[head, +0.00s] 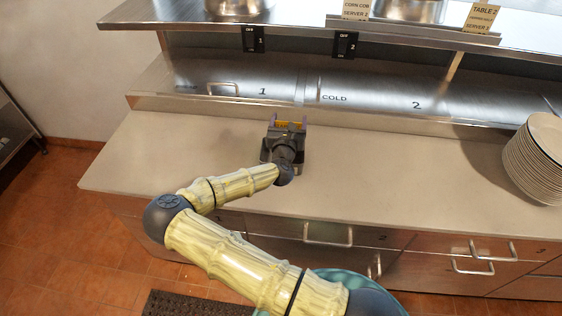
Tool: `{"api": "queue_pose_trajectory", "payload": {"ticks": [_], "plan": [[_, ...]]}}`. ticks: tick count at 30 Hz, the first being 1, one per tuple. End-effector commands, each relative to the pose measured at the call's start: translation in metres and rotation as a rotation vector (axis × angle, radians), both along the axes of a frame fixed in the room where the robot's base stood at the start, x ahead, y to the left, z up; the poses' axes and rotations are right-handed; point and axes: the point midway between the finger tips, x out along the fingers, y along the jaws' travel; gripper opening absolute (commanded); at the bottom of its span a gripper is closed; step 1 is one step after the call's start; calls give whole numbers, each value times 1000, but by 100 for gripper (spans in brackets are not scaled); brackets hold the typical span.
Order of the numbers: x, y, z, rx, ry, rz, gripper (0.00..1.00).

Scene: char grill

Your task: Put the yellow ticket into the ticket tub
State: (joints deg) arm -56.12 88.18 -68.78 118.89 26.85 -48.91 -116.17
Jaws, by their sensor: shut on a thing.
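My gripper (290,123) is out over the pale counter, close to the front of the steel unit, with its fingers pointing away toward the cold lids. It is shut on a narrow yellow-orange strip (290,125) between its two fingertips, which looks like the yellow ticket seen nearly edge-on. Any writing on it is too small to read, and the gripper body hides part of it. No ticket tub can be made out in the head view.
The pale counter (400,170) is clear around my gripper. A plate stack (537,160) stands at the right. Steel lids marked 1 and 2 lie behind. Cream tickets (482,18) hang on the shelf rail (410,33) above, with black switches (345,45) below it.

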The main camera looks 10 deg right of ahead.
Motion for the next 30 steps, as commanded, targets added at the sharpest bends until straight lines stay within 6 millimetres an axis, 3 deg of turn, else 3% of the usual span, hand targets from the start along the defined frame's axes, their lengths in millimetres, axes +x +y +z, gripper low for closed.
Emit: {"api": "queue_pose_trajectory", "payload": {"ticks": [8,22,30], "plan": [[0,0,-3,0,0,0,55],[0,5,-50,0,0,8,55],[0,3,-59,1,-1,4,55]]}}
